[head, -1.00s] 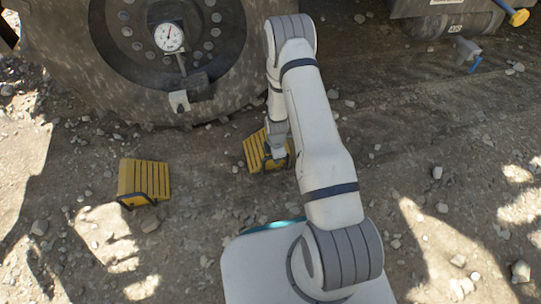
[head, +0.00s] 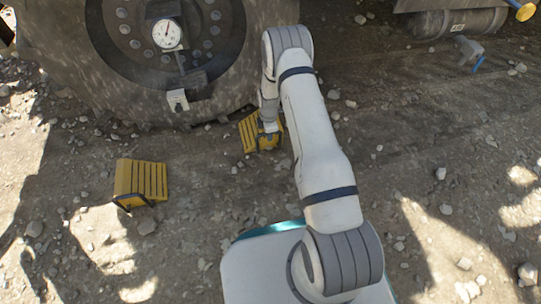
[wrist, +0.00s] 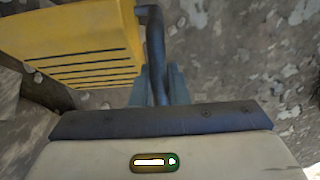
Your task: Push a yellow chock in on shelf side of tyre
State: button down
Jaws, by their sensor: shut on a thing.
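A yellow ribbed chock (head: 249,134) is on the ground just in front of the lower right of the big tyre (head: 130,118). My gripper (head: 268,124) is at its right end. In the wrist view my gripper (wrist: 160,88) is shut on the dark handle (wrist: 156,50) of the yellow chock (wrist: 75,45). A second yellow chock (head: 141,183) lies alone on the ground to the left, apart from the tyre. Whether the held chock touches the tyre cannot be told.
A pressure gauge (head: 167,34) on a stem with a pale clip hangs at the wheel. A dark tank (head: 457,24) with a blue-handled valve (head: 478,64) is at the upper right. Loose stones lie around; the ground between the chocks is mostly clear.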

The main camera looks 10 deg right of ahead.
jog(key=shift+w, duration=1.15)
jog(key=shift+w+a, duration=0.15)
jog(key=shift+w, duration=5.3)
jog(key=shift+a, duration=0.2)
jog(key=shift+a, duration=0.8)
jog(key=c, duration=0.9)
grip_release()
jog(key=shift+s, duration=0.1)
